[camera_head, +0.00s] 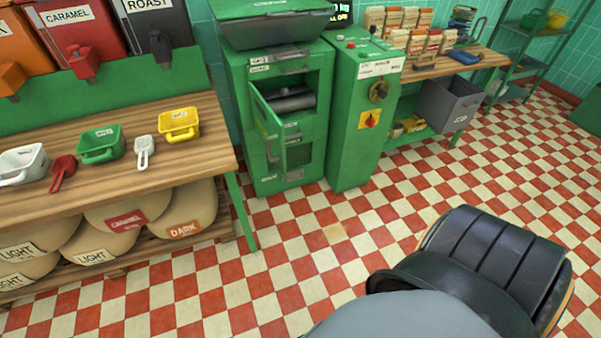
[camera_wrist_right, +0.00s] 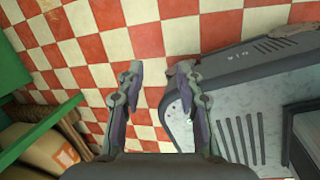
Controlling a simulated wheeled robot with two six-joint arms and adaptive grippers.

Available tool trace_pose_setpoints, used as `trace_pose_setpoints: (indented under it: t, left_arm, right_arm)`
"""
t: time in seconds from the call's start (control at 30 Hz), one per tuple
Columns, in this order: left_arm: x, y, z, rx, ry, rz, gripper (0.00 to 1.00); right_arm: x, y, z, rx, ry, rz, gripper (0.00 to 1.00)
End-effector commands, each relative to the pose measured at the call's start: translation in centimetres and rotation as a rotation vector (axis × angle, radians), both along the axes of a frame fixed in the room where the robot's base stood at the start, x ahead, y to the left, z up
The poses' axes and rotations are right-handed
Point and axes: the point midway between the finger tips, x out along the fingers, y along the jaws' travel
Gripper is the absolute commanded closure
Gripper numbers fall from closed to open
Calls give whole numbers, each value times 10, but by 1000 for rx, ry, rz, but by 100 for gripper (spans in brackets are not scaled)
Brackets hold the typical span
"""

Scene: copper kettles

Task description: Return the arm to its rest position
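My right gripper (camera_wrist_right: 158,76) shows in the right wrist view with its two fingers apart. Between them I see only red and white floor tiles, and it holds nothing. It hangs over the floor, with the grey casing of my own base close on the right. Neither gripper shows in the head view. A large dark ribbed shape and a grey rounded part at the bottom right of the head view seem to be my own body. My left gripper is out of sight.
A wooden bench (camera_head: 205,140) on the left holds a green container (camera_head: 100,146), a yellow container (camera_head: 179,124), a white one (camera_head: 22,163) and scoops. Sacks (camera_head: 130,222) lie below. A green machine (camera_head: 280,165) stands behind with its door open. The central floor is clear.

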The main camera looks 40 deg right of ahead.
Motion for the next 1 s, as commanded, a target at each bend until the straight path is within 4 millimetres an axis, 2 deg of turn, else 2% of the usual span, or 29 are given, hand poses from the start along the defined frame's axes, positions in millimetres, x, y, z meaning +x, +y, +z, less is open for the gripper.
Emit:
trace_pose_setpoints:
  t: [0.03, 0.2, 0.3, 0.5, 0.87, 0.93, 1.0]
  left_arm:
    - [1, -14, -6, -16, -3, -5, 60]
    - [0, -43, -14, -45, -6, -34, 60]
    - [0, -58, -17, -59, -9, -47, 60]
    - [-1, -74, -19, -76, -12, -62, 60]
    - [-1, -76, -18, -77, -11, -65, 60]
    - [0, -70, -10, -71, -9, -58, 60]
    - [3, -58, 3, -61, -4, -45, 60]
  right_arm:
    - [-10, 2, -6, 8, 10, -20, 64]
    - [-34, 11, -15, 41, 26, -93, 64]
    - [-45, 16, -18, 56, 35, -128, 64]
    - [-58, 21, -22, 72, 45, -170, 64]
    - [-60, 21, -21, 77, 44, -187, 64]
    - [-52, 19, -13, 92, 26, -280, 64]
    - [-40, 16, -1, 126, -7, -478, 64]
